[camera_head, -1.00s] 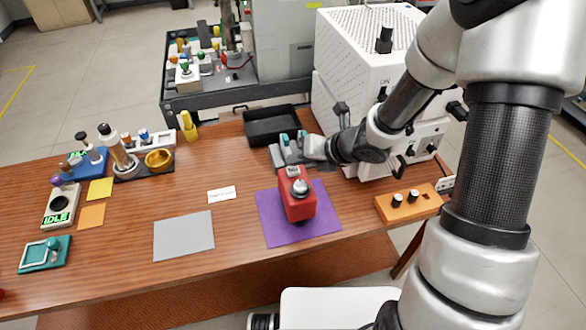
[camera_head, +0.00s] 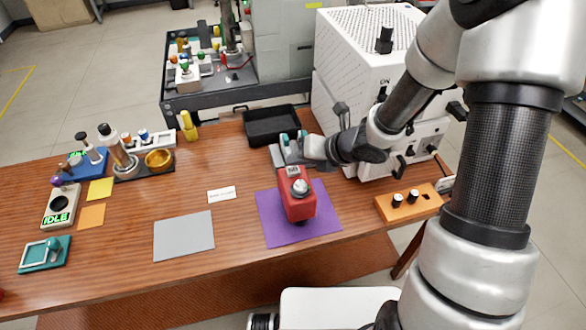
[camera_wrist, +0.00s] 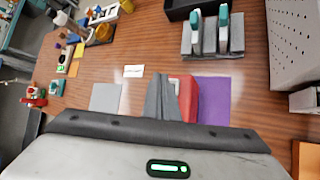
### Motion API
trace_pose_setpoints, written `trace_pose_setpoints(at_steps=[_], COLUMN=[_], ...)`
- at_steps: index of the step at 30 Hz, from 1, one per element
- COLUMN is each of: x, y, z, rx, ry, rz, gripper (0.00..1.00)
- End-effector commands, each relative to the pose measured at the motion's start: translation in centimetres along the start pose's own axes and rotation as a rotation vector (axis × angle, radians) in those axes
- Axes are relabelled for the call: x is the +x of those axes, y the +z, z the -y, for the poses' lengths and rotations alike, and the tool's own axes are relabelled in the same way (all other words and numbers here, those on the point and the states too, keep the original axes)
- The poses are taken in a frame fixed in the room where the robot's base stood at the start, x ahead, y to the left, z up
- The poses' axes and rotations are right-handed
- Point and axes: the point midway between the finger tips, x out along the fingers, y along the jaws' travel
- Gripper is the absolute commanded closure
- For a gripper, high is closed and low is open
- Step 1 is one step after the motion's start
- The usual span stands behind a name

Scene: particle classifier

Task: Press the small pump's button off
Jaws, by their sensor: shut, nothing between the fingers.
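A red box-shaped device (camera_head: 295,208) with a round silver knob on its top stands on a purple mat (camera_head: 265,232). I cannot read its small label, so I cannot confirm that it is the small pump. My gripper (camera_wrist: 162,84) is shut and empty.
The grey rack (camera_wrist: 219,52) holds teal-tipped tools. A black tray (camera_head: 252,142) lies beyond it. A white machine (camera_head: 345,60) stands at the right, with an orange block (camera_head: 385,212) before it. Devices with green IDLE displays sit at left.

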Motion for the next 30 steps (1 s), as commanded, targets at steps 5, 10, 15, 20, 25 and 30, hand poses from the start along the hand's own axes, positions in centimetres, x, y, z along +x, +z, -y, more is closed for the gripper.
trace_pose_setpoints(at_steps=[5, 10, 15, 20, 25, 30], x=[0.02, 0.35, 0.66, 0.58, 0.59, 0.68], y=[-0.02, -0.25, -0.48, -0.42, -0.43, -0.49], z=[0.02, 0.25, 0.48, 0.43, 0.43, 0.5], rx=[0.0, 0.0, 0.0, 0.0, 0.0, 0.0], ry=[0.0, 0.0, 0.0, 0.0, 0.0, 0.0], rz=[0.0, 0.0, 0.0, 0.0, 0.0, 0.0], gripper=[1.0, 1.0, 1.0, 1.0, 1.0, 1.0])
